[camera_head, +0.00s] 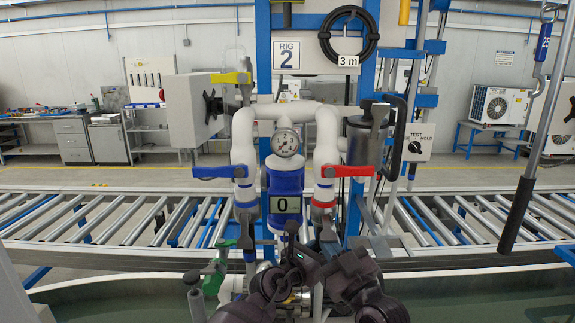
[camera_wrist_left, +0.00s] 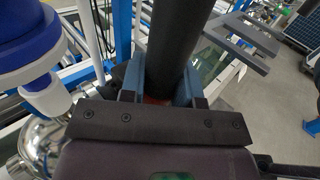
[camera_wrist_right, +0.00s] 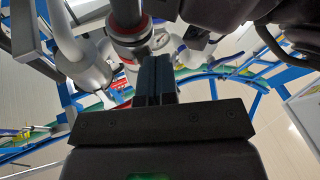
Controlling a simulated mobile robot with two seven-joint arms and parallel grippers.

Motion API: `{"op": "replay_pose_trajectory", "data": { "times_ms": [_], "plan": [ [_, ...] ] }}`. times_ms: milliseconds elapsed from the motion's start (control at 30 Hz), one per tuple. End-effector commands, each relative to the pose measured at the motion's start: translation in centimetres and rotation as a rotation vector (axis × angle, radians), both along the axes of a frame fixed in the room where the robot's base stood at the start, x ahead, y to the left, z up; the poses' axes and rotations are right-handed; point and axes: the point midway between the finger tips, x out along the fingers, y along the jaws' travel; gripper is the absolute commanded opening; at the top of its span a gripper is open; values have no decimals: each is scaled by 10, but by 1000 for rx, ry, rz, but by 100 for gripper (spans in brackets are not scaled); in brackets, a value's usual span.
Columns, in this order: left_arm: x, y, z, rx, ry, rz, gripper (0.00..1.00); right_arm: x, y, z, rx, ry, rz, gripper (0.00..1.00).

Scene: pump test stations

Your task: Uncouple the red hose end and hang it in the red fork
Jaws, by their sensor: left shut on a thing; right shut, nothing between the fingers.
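The red hose end, with its red collar (camera_head: 323,204), sits directly below the valve with the red lever (camera_head: 347,171) in the head view; I see no clear gap there. My left gripper (camera_wrist_left: 155,92) is shut around a thick dark hose part, with a little red showing between its fingers. My right gripper (camera_wrist_right: 156,70) is shut and empty, its fingers just beside a grey coupling with a red ring (camera_wrist_right: 131,38). My wrists hide the hose below.
The blue pump body (camera_head: 286,190) and the blue-collared hose (camera_head: 248,207) stand close on the left. A green handle (camera_head: 216,264) is low left. A dark hanging rod (camera_head: 517,212) is at the right. A roller conveyor (camera_head: 100,220) runs behind; a water tank lies below.

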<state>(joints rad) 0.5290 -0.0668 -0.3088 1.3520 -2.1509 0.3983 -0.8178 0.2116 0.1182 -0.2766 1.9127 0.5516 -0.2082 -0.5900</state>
Motion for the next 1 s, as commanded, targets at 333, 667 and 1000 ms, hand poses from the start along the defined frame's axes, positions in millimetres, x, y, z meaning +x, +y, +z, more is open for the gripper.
{"op": "replay_pose_trajectory", "data": {
  "times_ms": [333, 667, 1000],
  "plan": [
    [0, 0, 1, -2, -2, 1, 0, 0, 0, 1, -1, 0, 0, 0],
    [0, 0, 1, -2, -2, 1, 0, -6, 0, 0, -2, 0, -1, 0],
    [0, 0, 1, -2, -2, 1, 0, -25, 3, -8, -2, 1, 0, 0]
  ]
}}
